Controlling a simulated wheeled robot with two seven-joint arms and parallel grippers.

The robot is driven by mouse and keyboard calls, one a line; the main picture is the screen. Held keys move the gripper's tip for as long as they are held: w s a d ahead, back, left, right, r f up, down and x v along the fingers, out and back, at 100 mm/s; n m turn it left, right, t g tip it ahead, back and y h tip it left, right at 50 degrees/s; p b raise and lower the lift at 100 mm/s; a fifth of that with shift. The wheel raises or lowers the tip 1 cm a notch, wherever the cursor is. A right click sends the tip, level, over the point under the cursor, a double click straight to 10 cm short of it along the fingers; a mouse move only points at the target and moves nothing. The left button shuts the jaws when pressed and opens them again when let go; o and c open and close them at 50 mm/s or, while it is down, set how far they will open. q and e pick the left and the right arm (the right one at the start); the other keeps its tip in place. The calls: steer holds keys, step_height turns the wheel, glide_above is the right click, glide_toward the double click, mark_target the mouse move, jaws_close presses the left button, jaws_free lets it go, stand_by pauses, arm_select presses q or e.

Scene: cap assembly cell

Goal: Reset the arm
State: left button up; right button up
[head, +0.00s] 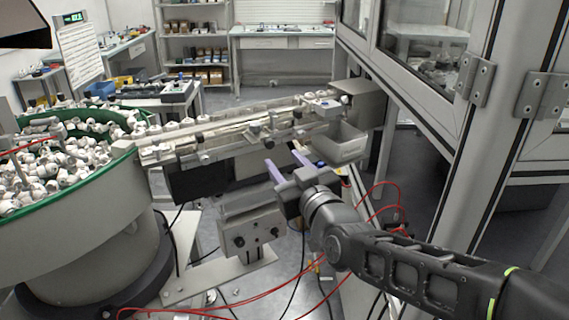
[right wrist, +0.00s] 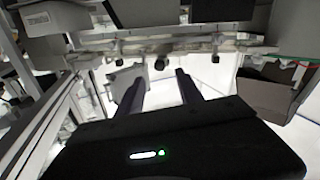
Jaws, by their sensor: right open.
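My right arm (head: 400,265) reaches in from the lower right of the head view. My right gripper (head: 286,162) is open, with its two purple fingers apart and nothing visible between them. It hangs in front of the linear feed track (head: 230,127), left of the grey metal bin (head: 342,142). In the right wrist view the two dark fingers of the right gripper (right wrist: 158,84) point away from the camera, spread with a bright gap between them. My left gripper does not show in either view.
A round bowl feeder (head: 50,235) with a green rim, full of white caps, stands at the left. A framed machine enclosure (head: 480,130) rises close on the right. Red cables (head: 250,302) hang below my gripper. A metal bracket (head: 250,235) stands below the track.

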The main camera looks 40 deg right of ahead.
stand_by(0.4)
steer(key=w+a+f+m+g+y, duration=0.1)
steer(key=w+a+f+g+y, duration=0.3)
steer(key=f, duration=0.6)
steer(key=s+a+f+g, duration=0.1)
steer(key=a+f, duration=0.5)
steer(key=f, duration=0.4)
steer(key=w+a+f+m+g+y, duration=0.1)
steer(key=w+a+f+g+y, duration=0.3)
steer(key=f, duration=0.6)
steer(key=s+a+f+g, duration=0.4)
steer(key=s+a+f, duration=0.5)
steer(key=s+f, duration=0.2)
steer(key=s+a+f+n+g+y+p, duration=0.1)
steer(key=s+a+f+g, duration=0.2)
steer(key=s+a+f, duration=0.7)
steer(key=s+f, duration=0.2)
steer(key=s, duration=0.1)
steer(key=shift+s+f+n+g, duration=0.2)
steer(key=shift+s+n+g, duration=0.1)
steer(key=shift+s+g, duration=0.1)
steer(key=shift+d, duration=0.1)
